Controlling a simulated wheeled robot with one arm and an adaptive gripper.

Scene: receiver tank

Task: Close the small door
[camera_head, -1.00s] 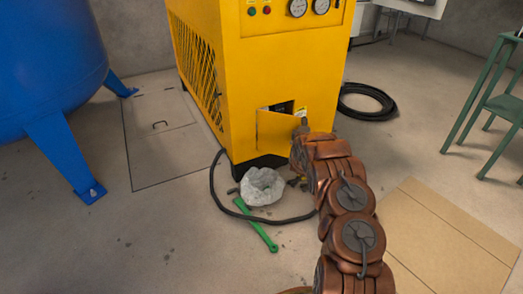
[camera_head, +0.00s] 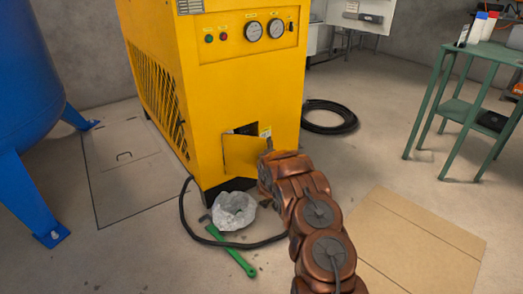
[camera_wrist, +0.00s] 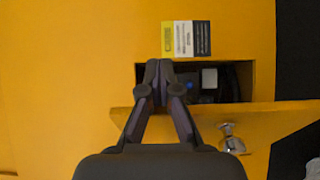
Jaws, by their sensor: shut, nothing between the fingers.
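The small door (camera_head: 243,155) is a yellow panel low on the front of the yellow machine (camera_head: 230,85). It stands partly open, with a dark opening showing above it. In the wrist view the door (camera_wrist: 185,120) juts out below the dark opening (camera_wrist: 225,70), and a silver knob (camera_wrist: 232,140) is on it. My gripper (camera_wrist: 158,68) is shut and empty, its tips in front of the opening's left part. I cannot tell whether it touches the door. In the head view my gripper (camera_head: 268,146) is at the door's right side, partly hidden by my wrist.
A grey stone-like lump (camera_head: 234,212), a green wrench (camera_head: 232,250) and a black hose (camera_head: 190,225) lie before the machine. A blue tank (camera_head: 25,90) stands left, a green table (camera_head: 470,110) right. A cardboard sheet (camera_head: 420,240) lies on the floor at right.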

